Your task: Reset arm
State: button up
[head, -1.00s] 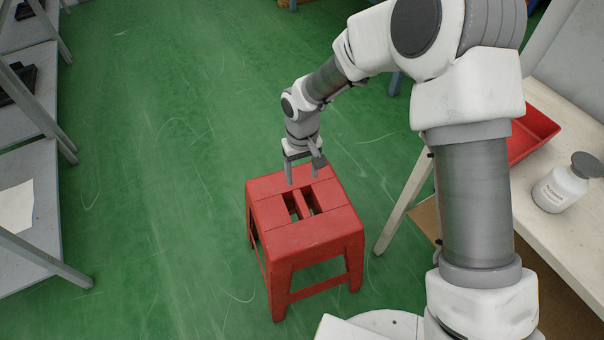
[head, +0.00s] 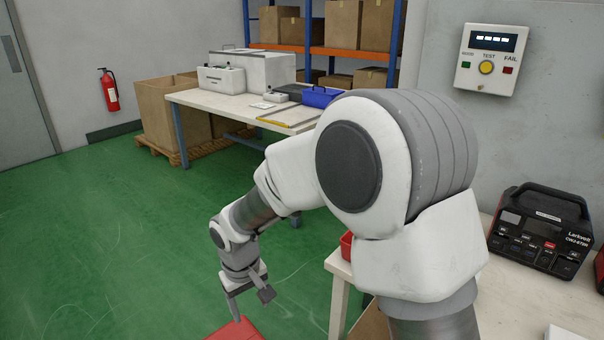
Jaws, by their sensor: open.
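My gripper (head: 247,302) is at the lower middle of the head view, pointing down with its jaws open. No object shows between its fingers. Below it, a corner of the red stool (head: 236,330) shows at the bottom edge; most of the stool is out of the frame. My gripper is over the stool's top; whether a fingertip touches it I cannot tell. My arm bends from the lower right up to the middle and then down to the gripper.
A worktable (head: 212,102) with boxes and a blue tray (head: 321,96) stands at the back. A bench (head: 505,312) with a black power unit (head: 540,232) is at right. A test panel (head: 488,58) hangs on the wall. The green floor (head: 110,235) at left is clear.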

jog(key=d+r+m+t, duration=0.1)
jog(key=d+r+m, duration=0.1)
jog(key=d+r, duration=0.65)
jog(key=s+d+r+m+t, duration=0.2)
jog(key=s+d+r+m, duration=0.1)
jog(key=s+d+r, duration=0.4)
jog(key=s+d+r+m+t, duration=0.15)
jog(key=s+d+r, duration=0.25)
jog(key=s+d, duration=0.6)
notch_tip(320, 180, up, 20)
jog(key=p, duration=2)
jog(key=shift+a+r, duration=0.2)
jog(key=shift+r, duration=0.05)
jog(key=shift+m, duration=0.25)
